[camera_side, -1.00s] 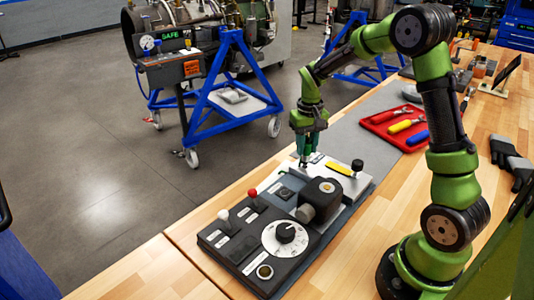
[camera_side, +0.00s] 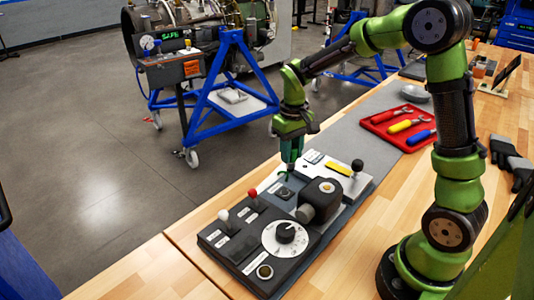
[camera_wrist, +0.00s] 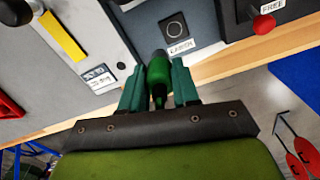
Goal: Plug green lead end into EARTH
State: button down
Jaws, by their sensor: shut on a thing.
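My gripper (camera_wrist: 160,88) is shut on the green lead end (camera_wrist: 158,92), a green plug with a dark nose, held between the two teal fingers. In the side view my gripper (camera_side: 290,166) is pointing down over the grey panel. The EARTH socket (camera_wrist: 175,28) is a round ring on a dark square plate, with a small white label below it that is hard to read. It also shows in the side view (camera_side: 284,192), just below the plug's tip. The plug looks apart from the socket; the exact gap cannot be told.
A red-knobbed lever (camera_side: 253,193) and a white-knobbed lever (camera_side: 224,215) stand to the left. A black block with a cylinder (camera_side: 319,200) is close on the right. A yellow bar (camera_side: 338,169) and a black knob (camera_side: 357,165) are behind. A red tool tray (camera_side: 398,128) is farther back.

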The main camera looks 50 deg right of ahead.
jog(key=a+n, duration=0.1)
jog(key=a, duration=0.2)
send_over(285, 194)
jog(key=shift+f, duration=2.3)
jog(key=shift+f, duration=1)
jog(key=shift+f, duration=0.2)
jog(key=shift+f, duration=0.25)
jog(key=c, duration=0.6)
grip_release()
jog(key=shift+r, duration=0.1)
